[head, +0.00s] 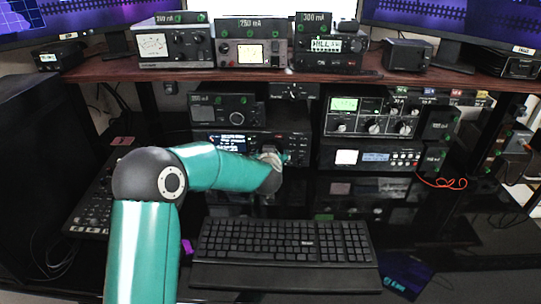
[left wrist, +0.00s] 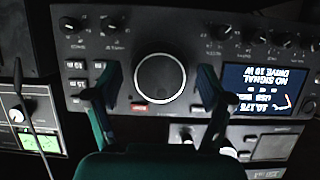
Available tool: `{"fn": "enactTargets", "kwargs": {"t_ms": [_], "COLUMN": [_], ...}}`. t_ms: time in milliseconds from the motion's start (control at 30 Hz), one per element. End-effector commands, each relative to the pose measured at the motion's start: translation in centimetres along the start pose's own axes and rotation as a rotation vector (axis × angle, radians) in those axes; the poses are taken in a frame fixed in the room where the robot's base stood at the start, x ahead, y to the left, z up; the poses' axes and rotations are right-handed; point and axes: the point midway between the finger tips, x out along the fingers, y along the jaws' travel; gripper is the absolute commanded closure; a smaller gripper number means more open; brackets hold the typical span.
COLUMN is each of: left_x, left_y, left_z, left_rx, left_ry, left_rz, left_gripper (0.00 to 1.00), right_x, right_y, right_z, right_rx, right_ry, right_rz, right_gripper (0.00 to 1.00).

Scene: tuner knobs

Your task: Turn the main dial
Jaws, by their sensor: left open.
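The main dial (left wrist: 160,78) is a large round black knob with a pale ring, on the front of a black radio (left wrist: 225,25). In the left wrist view the radio appears upside down, its lit display (left wrist: 262,92) to the right of the dial. My left gripper (left wrist: 159,82) is open, one teal finger on each side of the dial, with gaps visible; I cannot tell how far its tips are from the panel. In the head view the radio (head: 200,142) stands under the shelf, and my left gripper (head: 283,158) hides the dial.
Small knobs (left wrist: 112,24) and buttons surround the dial. A keyboard (head: 285,240) lies in front of the radio on the dark desk. More instruments (head: 370,120) stand to the right, and others (head: 250,50) on the brown shelf (head: 200,75) above. A red cable (head: 445,184) lies at right.

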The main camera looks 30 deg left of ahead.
Motion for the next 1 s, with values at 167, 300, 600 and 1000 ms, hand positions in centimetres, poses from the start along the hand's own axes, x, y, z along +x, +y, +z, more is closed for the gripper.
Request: {"fn": "enactTargets", "kwargs": {"t_ms": [167,300,600,1000], "left_x": [0.0,0.0,0.0,0.1], "left_y": [0.0,0.0,0.0,-0.1], "left_z": [0.0,0.0,0.0,0.3], "left_rx": [0.0,0.0,0.0,-0.091], "left_ry": [0.0,0.0,0.0,0.002], "left_rz": [0.0,0.0,0.0,0.038], "left_gripper": [0.19,0.43,0.79,0.79], "right_x": [0.0,0.0,0.0,1.6], "right_y": [0.0,0.0,0.0,0.6], "right_z": [0.0,0.0,0.0,0.0], "right_rx": [0.0,0.0,0.0,0.0], "right_ry": [0.0,0.0,0.0,0.0], "right_rz": [0.0,0.0,0.0,0.0], "right_gripper": [0.6,0.6,0.6,0.6]}}
